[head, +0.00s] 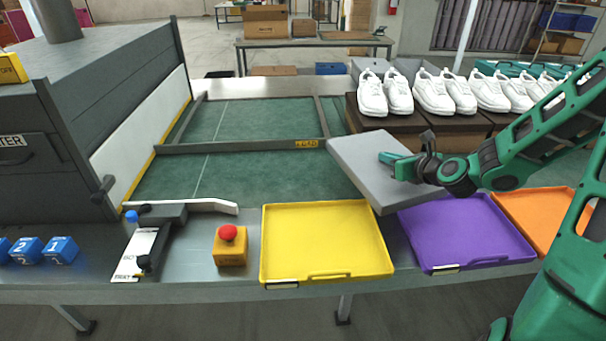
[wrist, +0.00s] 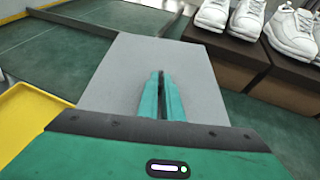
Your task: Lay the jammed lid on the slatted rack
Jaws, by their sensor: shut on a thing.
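The lid (head: 358,160) is a flat grey panel, held tilted in the air over the green belt and the back edges of the yellow and purple trays. My gripper (head: 392,160) is shut on the lid near its right side. In the wrist view the green fingers (wrist: 162,85) are close together over the face of the lid (wrist: 122,75). The fingers hide the part of the lid they grip. I cannot pick out a slatted rack in either view.
White shoes (head: 433,92) stand on brown boxes (head: 395,122) behind the lid. A yellow tray (head: 325,207), purple tray (head: 465,233) and orange tray (head: 535,215) line the front. A red button on a yellow box (head: 230,247) stands left. The green belt (head: 255,175) has open room.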

